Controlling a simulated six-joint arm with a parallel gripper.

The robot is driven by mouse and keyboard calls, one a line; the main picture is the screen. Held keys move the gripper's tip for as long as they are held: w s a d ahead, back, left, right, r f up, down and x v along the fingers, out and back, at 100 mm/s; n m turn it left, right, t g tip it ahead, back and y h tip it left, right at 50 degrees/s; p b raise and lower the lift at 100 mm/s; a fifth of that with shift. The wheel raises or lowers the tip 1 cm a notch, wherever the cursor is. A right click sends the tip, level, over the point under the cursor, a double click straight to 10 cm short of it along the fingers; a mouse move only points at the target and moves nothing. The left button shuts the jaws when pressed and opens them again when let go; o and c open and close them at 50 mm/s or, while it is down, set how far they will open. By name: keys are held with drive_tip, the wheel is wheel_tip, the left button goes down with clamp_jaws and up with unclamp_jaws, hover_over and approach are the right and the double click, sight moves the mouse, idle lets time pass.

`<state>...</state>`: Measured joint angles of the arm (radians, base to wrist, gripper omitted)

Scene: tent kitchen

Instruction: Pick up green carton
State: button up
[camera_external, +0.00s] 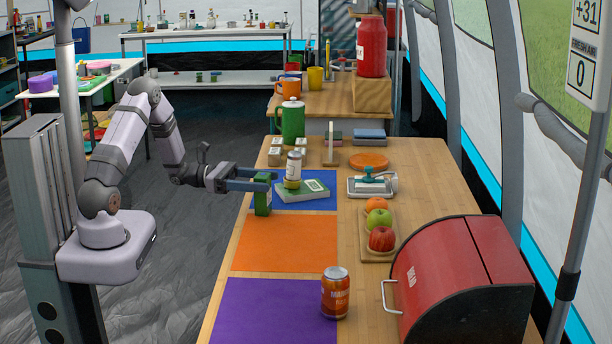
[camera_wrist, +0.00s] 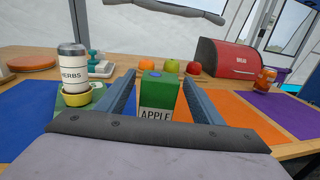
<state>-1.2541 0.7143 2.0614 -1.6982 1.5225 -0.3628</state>
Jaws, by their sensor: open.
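The green carton (camera_external: 263,199) stands upright at the left edge of the table, by the border of the blue and orange mats. In the wrist view the green carton (camera_wrist: 158,93) shows a white label reading APPLE. My gripper (camera_external: 272,180) is open, with its two blue fingers on either side of the carton's upper part. In the wrist view my gripper (camera_wrist: 155,85) has the carton between its fingers, nearer the right finger. Whether either finger touches the carton I cannot tell.
A herbs jar (camera_external: 293,168) sits in a yellow bowl (camera_external: 292,184) on a green book (camera_external: 303,192), close beyond my gripper. A can (camera_external: 335,292) stands on the purple mat (camera_external: 265,312). A red bread box (camera_external: 460,280) is at right. The orange mat (camera_external: 284,243) is clear.

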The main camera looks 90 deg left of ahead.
sight(269, 180)
drive_tip(key=shift+w+d+r, duration=0.1)
drive_tip(key=shift+w+d, duration=0.05)
drive_tip(key=shift+w, duration=0.8)
drive_tip(key=shift+w+d+r, duration=0.1)
drive_tip(key=shift+w+d, duration=0.05)
drive_tip(key=shift+w, duration=0.8)
drive_tip(key=c, duration=1.3)
wheel_tip(269, 180, up, 10)
drive_tip(key=shift+p, duration=0.65)
